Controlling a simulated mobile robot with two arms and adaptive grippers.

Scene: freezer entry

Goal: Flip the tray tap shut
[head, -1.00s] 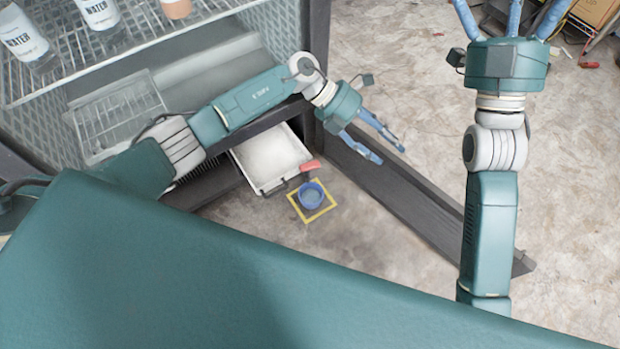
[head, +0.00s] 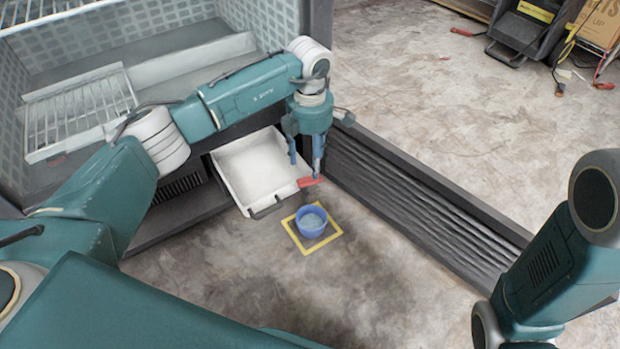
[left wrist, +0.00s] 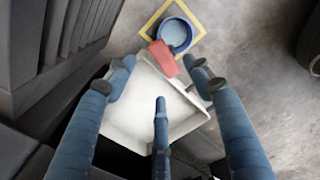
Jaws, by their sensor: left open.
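The tray tap has a red handle (head: 308,182) at the front right corner of the white pull-out tray (head: 240,163). My left gripper (head: 306,168) points down just above the handle, its blue fingers spread. In the left wrist view the red handle (left wrist: 163,58) lies just beyond and between the upper fingertips of the open gripper (left wrist: 163,68), with the tray (left wrist: 145,95) below. I cannot tell whether a finger touches the handle. A blue cup (head: 312,222) with pale liquid stands below the tap. My right gripper is out of the head view.
A yellow square (head: 329,239) on the floor surrounds the cup. The dark freezer door (head: 420,205) stands open to the right of the tap. A wire basket (head: 80,115) sits in the freezer. The floor in front of the cup is clear.

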